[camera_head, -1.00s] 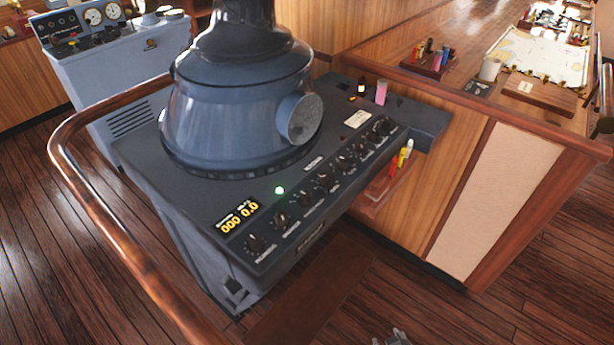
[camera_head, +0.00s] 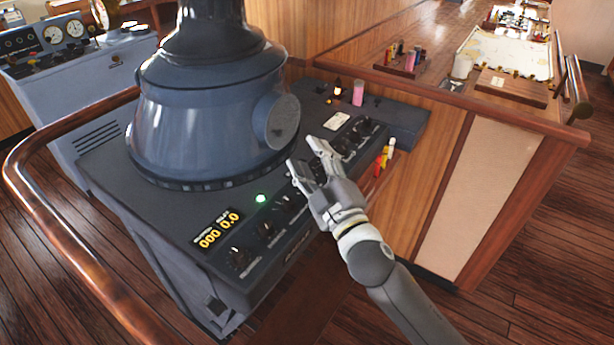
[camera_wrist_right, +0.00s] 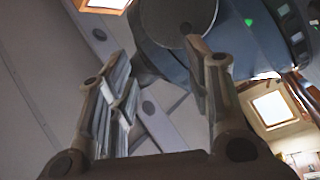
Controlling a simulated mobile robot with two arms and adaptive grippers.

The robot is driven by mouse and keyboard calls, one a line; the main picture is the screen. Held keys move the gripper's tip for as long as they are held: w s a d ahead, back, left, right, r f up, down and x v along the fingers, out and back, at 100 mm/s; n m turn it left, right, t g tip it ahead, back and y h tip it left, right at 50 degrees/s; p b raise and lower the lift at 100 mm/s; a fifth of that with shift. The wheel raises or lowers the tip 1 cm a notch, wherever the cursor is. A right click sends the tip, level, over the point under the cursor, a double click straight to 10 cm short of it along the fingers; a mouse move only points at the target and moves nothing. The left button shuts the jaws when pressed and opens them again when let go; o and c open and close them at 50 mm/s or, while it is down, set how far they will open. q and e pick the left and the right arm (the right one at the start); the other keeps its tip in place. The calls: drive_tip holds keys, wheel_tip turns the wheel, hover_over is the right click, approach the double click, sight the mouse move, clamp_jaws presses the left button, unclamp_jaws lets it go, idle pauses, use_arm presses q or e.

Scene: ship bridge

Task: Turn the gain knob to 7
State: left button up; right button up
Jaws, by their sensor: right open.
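The radar console (camera_head: 160,200) carries a row of black knobs along its front edge. The nearer knobs (camera_head: 238,257) and the farther knobs (camera_head: 350,138) show, but several in the middle are behind my right gripper. The knob labels are too small to read, so I cannot tell which is the gain knob. My right gripper (camera_head: 305,168) is open and empty over the middle of the row; I cannot tell whether it touches a knob. The wrist view shows its two fingers (camera_wrist_right: 165,85) spread apart, with no knob between them. My left gripper is not in view.
A blue-grey viewing hood (camera_head: 205,110) rises behind the knobs. A lit display (camera_head: 218,228) and green lamp (camera_head: 261,198) sit beside the row. A wooden rail (camera_head: 50,220) curves along the left.

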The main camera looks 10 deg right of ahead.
drive_tip(key=a+r+n+y, duration=0.7)
drive_tip(key=n+y, duration=0.1)
drive_tip(key=n, duration=0.1)
drive_tip(key=s+a+n+g+y, duration=0.25)
drive_tip(key=a+n+g, duration=0.25)
drive_tip(key=n+g, duration=0.4)
drive_tip(key=s+a+n+g+y, duration=0.1)
drive_tip(key=a+n+g+y, duration=0.25)
drive_tip(key=n+g, duration=0.5)
drive_tip(key=w+d+f+n+h, duration=0.3)
drive_tip(key=w+d+f+h, duration=0.1)
drive_tip(key=d+h, duration=0.5)
drive_tip(key=w+d+f+n+h, duration=0.35)
drive_tip(key=d+h, duration=0.25)
drive_tip(key=d, duration=0.5)
drive_tip(key=p+x, duration=0.3)
drive_tip(key=x, duration=0.6)
drive_tip(key=shift+w+d, duration=0.1)
drive_tip(key=shift+w+f, duration=0.1)
drive_tip(key=shift+f, duration=0.35)
